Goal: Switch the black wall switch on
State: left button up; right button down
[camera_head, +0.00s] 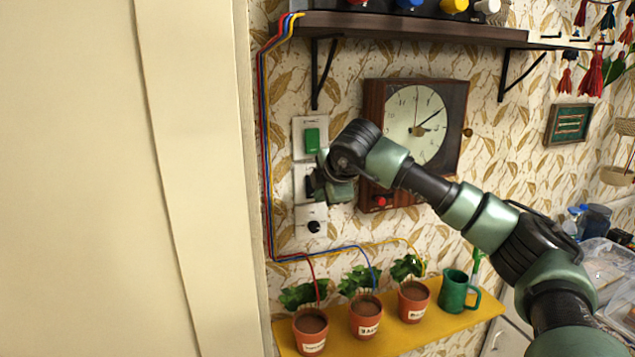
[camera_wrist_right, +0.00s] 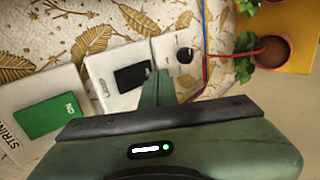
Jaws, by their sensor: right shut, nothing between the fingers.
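The black wall switch (camera_head: 308,187) is the middle one of three white plates stacked on the wall, and my right gripper partly covers it in the head view. In the right wrist view the black switch (camera_wrist_right: 130,77) lies just beside the fingertips. My right gripper (camera_head: 321,184) is shut and empty, with its tips at the switch's plate. In the right wrist view its tips (camera_wrist_right: 157,76) are near the edge of the black rocker. I cannot tell whether they touch it. My left gripper is not in view.
A green switch (camera_head: 312,141) is above and a black knob (camera_head: 314,226) below. A wooden clock (camera_head: 417,128) hangs to the right. Below stand potted plants (camera_head: 365,316) and a green jug (camera_head: 456,291) on a yellow shelf (camera_head: 440,326). Coloured wires (camera_head: 264,140) run along the left.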

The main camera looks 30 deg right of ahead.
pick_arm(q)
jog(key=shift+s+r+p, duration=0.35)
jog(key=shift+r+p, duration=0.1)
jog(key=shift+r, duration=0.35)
pick_arm(e)
jog(key=shift+w+d, duration=0.25)
jog(key=shift+w, duration=1)
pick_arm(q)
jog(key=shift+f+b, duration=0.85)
pick_arm(e)
jog(key=shift+w+f, duration=0.1)
jog(key=shift+w, duration=0.1)
